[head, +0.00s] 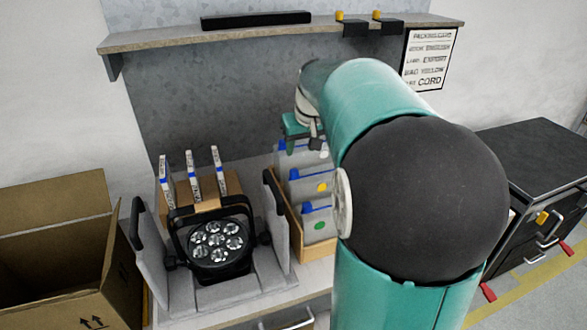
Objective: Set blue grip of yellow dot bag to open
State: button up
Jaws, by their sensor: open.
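The yellow dot bag (311,187) is a clear bag with a yellow dot, standing in a wooden box (297,238) on the bench. Its blue grip (294,174) is at its upper left corner. A bag with a green dot (320,225) and its own blue grip (308,208) stands in front. Another bag (297,155) with a blue grip (282,146) stands behind, its dot not visible. My gripper (303,143) is open, above the rear bag and above and behind the yellow dot bag's grip. My arm hides the bags' right side.
A par can (215,240) sits in grey foam left of the box, with several white booklets (193,176) behind it. An open cardboard carton (60,250) is at the left. A shelf (160,36) and a sign (430,58) are above. A dark cabinet (540,155) is at the right.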

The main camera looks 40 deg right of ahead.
aim_at(295, 171)
jog(key=x, duration=1.1)
jog(key=shift+w+f, duration=0.1)
jog(key=shift+f, duration=0.25)
jog(key=shift+c, duration=0.4)
grip_shut()
